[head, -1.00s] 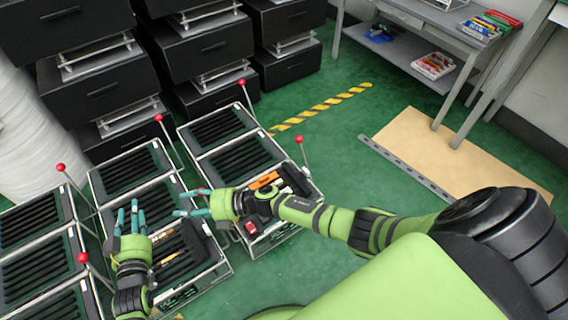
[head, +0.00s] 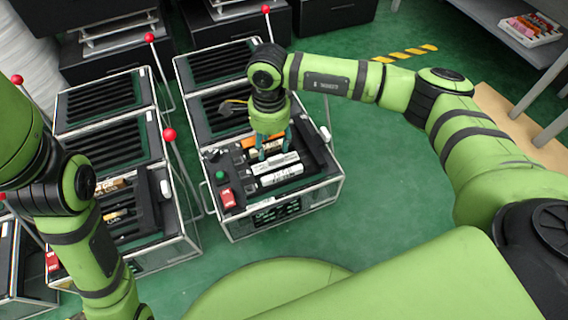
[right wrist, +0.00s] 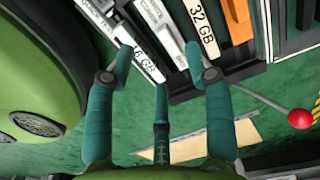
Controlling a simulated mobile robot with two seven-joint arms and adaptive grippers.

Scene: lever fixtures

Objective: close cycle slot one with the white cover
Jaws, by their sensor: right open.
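My right gripper (head: 273,146) is open above the front part of the right-hand rack box (head: 325,190), its teal fingers pointing down at the modules. Two white labelled bars lie there, one (head: 275,163) behind the other (head: 282,176). In the right wrist view the open fingers (right wrist: 150,72) are near a white bar marked 32 GB (right wrist: 203,30) and another white labelled bar (right wrist: 146,58); contact cannot be told. Which piece is the white cover, and which slot is one, is not clear. My left gripper is out of the picture.
The box has a red switch (head: 228,198), a green button (head: 219,175) and an orange module (head: 250,142). A red-knobbed lever (head: 169,134) rises beside it. A similar box (head: 160,225) stands at left. Green floor (head: 375,215) is free at right.

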